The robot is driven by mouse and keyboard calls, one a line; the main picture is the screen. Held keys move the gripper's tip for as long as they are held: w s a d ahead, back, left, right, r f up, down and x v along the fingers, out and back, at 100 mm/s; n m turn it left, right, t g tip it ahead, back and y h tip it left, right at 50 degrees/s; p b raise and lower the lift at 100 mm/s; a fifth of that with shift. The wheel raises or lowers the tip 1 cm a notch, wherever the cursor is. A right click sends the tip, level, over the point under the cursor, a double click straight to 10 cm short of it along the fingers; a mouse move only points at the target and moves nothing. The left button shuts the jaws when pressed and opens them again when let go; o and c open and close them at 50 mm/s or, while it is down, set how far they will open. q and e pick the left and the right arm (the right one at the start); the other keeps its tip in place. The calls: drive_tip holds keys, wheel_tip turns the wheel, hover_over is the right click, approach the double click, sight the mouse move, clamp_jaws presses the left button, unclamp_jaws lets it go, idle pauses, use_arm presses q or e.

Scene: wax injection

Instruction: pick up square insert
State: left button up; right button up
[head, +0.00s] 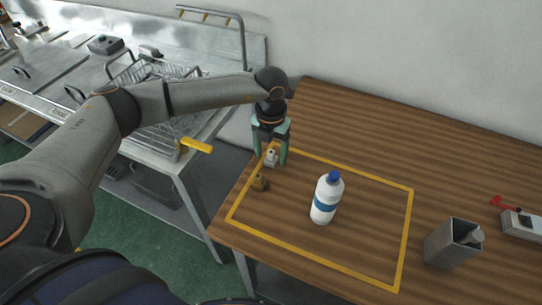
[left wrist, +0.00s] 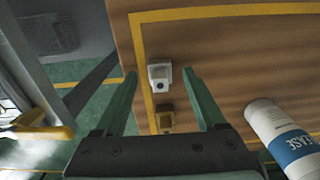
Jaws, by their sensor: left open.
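Two small blocks lie near the left edge of the yellow-taped area: a silver-white one with a dark hole (head: 271,158) and a brass-coloured one (head: 259,184). I cannot tell for sure which is the square insert. In the left wrist view the silver block (left wrist: 159,78) appears between my fingertips, and the brass block (left wrist: 165,120) shows closer to the gripper's base. My left gripper (head: 271,162) is open and points down over the silver block, with nothing held; its two green fingers also show in the left wrist view (left wrist: 160,74). My right gripper is not in view.
A white bottle with a blue cap (head: 326,198) stands inside the yellow tape on the wooden table (head: 350,115). A grey open container (head: 452,242) stands at the right. A metal bench with a wire rack (head: 165,90) is at the left. The table behind the tape is clear.

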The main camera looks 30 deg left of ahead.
use_arm(q)
drive_tip(key=shift+f, duration=0.2)
clamp_jaws()
idle(0.5)
